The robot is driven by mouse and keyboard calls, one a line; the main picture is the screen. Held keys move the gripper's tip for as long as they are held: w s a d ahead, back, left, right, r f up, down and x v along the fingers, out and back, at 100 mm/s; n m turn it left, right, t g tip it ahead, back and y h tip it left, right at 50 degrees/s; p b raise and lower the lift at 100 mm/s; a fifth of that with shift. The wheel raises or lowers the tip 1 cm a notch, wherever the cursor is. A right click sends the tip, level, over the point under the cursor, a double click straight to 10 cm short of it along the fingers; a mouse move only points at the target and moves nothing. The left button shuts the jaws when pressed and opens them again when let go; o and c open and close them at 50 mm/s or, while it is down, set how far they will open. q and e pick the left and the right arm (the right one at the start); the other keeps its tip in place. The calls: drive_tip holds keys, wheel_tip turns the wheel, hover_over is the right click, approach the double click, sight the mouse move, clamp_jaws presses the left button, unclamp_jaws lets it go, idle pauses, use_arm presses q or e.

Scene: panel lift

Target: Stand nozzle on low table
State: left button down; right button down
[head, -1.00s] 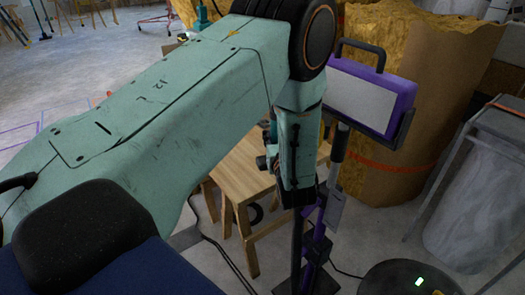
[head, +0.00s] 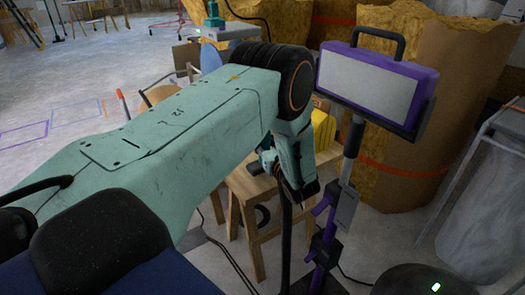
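The low wooden table (head: 240,188) stands in the middle, partly hidden behind my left arm. My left arm comes in from the left and bends down at a black joint. Its far end, with my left gripper (head: 307,188), is over or in front of the table's right side. The fingers are too dark and hidden to tell open from shut. A dark upright tube (head: 286,235) shows below the arm's end; I cannot tell whether it is the nozzle or whether the gripper holds it. No nozzle can be made out clearly. My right gripper is not in view.
A work light (head: 375,83) with a purple frame stands on a purple and grey stand (head: 325,240) close right of the arm's end. Brown insulation rolls (head: 400,150) stand behind. A clear bag on a frame (head: 483,210) is at right. Cables lie on the floor.

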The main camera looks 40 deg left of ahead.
use_arm(q)
drive_tip(key=shift+f+b, duration=0.3)
drive_tip(key=shift+f, duration=0.6)
drive_tip(key=shift+w+f, duration=0.1)
drive_tip(key=shift+f, duration=0.2)
drive_tip(key=c, duration=1)
unclamp_jaws()
drive_tip(key=shift+f, duration=0.15)
